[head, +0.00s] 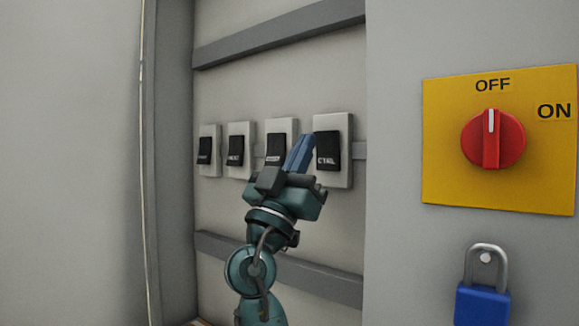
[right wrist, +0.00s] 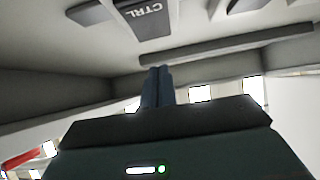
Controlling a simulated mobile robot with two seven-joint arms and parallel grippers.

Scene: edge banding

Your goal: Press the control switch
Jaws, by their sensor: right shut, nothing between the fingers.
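The control switch (head: 328,151) is a black rocker marked CTRL on a light plate, the rightmost in a row of switches. My right gripper (head: 300,152) is shut and empty, with its blue fingers pointing up, just left of the CTRL rocker in the head view. In the right wrist view the CTRL switch (right wrist: 146,16) shows at the top, beyond the tips of the shut fingers (right wrist: 158,72). A gap shows between tips and switch there. My left gripper is not in view.
Several similar black switches, such as the leftmost (head: 205,150), sit on the recessed panel. Grey rails (head: 280,35) cross above and below. To the right are a yellow plate (head: 450,150) with a red knob (head: 492,138) pointing to OFF, and a blue padlock (head: 482,303).

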